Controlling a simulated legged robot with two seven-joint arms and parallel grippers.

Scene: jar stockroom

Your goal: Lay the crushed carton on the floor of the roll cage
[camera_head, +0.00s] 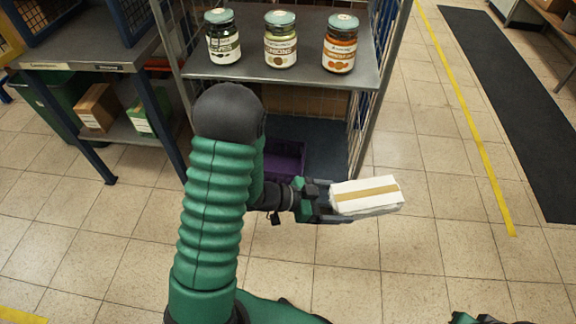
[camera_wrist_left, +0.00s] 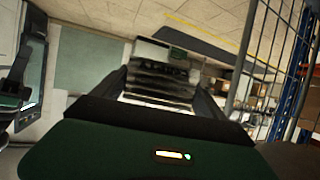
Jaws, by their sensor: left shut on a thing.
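The carton (camera_head: 365,195) is a small white box with a tan tape band. My left gripper (camera_head: 328,199) is shut on its left end and holds it in the air, in front of and to the right of the roll cage. In the left wrist view the carton (camera_wrist_left: 160,85) shows between the fingers, partly dark. The roll cage (camera_head: 366,110) has wire mesh sides, a grey shelf and a dark floor (camera_head: 325,143) below. My green left arm hides part of the cage.
Three jars (camera_head: 281,40) stand on the cage's shelf (camera_head: 300,72), above the floor. A purple crate (camera_head: 285,158) sits low inside the cage at the left. A table with boxes (camera_head: 98,107) stands at the left.

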